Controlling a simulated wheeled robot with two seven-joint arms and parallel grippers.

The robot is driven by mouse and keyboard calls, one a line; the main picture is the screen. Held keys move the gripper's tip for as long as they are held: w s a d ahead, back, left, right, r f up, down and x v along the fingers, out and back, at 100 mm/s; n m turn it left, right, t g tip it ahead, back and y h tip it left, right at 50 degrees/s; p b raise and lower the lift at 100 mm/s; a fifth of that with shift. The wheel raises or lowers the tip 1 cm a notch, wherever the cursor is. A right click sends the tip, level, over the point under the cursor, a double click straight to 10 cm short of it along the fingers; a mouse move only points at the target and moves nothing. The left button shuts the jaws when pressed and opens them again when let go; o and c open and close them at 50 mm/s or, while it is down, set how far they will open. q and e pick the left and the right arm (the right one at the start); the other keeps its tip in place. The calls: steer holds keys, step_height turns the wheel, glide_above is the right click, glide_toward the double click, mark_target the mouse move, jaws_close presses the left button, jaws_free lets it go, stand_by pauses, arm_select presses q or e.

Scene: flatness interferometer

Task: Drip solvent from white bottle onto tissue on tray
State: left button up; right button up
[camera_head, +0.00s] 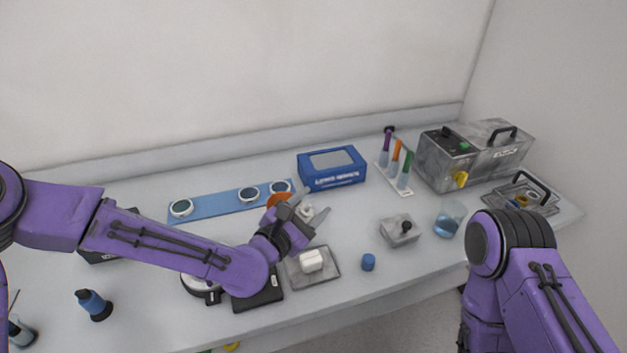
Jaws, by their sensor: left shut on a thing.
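My left gripper (308,207) is shut on a small white object (305,211), which looks like the white bottle. Its fingers and wrist hide much of it, so I cannot tell its tilt. The gripper is above and behind the grey tray (329,277). A folded white tissue (312,260) lies on that tray. I see no drops. My right arm enters at the lower right, but its gripper is out of view.
A small blue cap (368,262) stands right of the tray. A grey block with a black knob (400,230) and a beaker of blue liquid (448,220) are further right. A blue box (331,168) and a strip with round optics (225,202) lie behind.

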arm_select(q)
steer(key=shift+w, duration=0.45)
steer(key=shift+f, duration=0.2)
steer(key=s+f+m+b, duration=0.1)
steer(key=f+m+b, duration=0.1)
steer(key=m, duration=0.1)
steer(key=s+f+m+b, duration=0.1)
steer(key=m, duration=0.1)
steer(key=shift+s+a+f+y, duration=0.15)
steer(key=shift+s+f+y, duration=0.1)
steer(key=shift+s+y, duration=0.1)
steer(key=f+m+b, duration=0.1)
steer(key=w+f+m+b, duration=0.1)
steer(key=f, duration=0.1)
steer(key=w+f+m+y+b, duration=0.1)
steer(key=m, duration=0.1)
steer(key=shift+w+a+f, duration=0.15)
steer(key=shift+a, duration=0.1)
steer(key=shift+f+m, duration=0.2)
steer(key=shift+m, duration=0.5)
steer(key=shift+s+a+m+t+y+b, duration=0.1)
steer(key=shift+s+m+t+y+b, duration=0.25)
steer(key=shift+m, duration=0.25)
steer(key=shift+w+f, duration=0.15)
arm_select(e)
step_height(320, 180, down, 6)
steer(key=shift+f, duration=0.25)
